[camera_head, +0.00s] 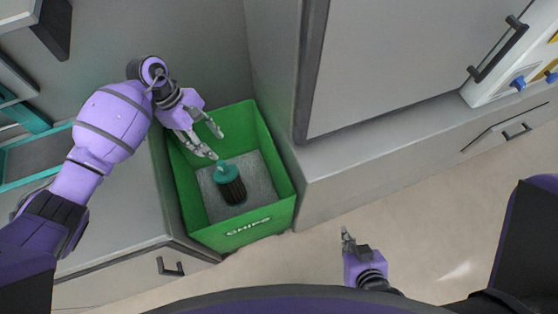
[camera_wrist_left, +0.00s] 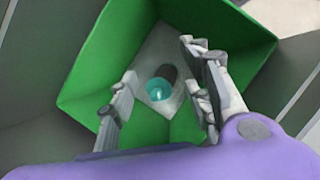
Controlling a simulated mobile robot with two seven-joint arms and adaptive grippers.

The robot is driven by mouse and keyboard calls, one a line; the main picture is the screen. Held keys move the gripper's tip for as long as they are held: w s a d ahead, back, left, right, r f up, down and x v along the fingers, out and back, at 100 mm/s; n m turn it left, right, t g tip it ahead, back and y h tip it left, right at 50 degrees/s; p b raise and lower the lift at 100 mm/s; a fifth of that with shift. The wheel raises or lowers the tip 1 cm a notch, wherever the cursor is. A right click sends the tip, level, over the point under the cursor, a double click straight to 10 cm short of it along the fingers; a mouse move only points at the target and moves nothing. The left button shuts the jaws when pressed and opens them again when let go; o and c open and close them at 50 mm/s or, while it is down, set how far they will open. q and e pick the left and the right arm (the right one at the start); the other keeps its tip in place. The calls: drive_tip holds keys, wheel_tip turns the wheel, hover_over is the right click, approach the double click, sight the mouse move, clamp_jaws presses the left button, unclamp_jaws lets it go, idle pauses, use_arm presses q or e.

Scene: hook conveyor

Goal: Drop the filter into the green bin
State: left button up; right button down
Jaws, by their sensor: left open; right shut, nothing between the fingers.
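The left wrist view also shows the filter (camera_wrist_left: 161,84) within the walls of the green bin (camera_wrist_left: 90,75). My left gripper (camera_head: 217,146) is open and empty above the bin, its fingers apart from the filter. My right gripper (camera_head: 346,234) is shut and empty over the floor at the lower middle, away from the bin.
A grey cabinet with a door (camera_head: 390,60) and black handle stands right of the bin. A lower cabinet with a handle (camera_head: 170,266) stands left of it. A teal-edged tray (camera_head: 35,155) lies at the left. The floor (camera_head: 420,215) at the lower right is clear.

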use_arm(q)
drive_tip(key=v, duration=1.1)
drive_tip(key=shift+r, duration=0.1)
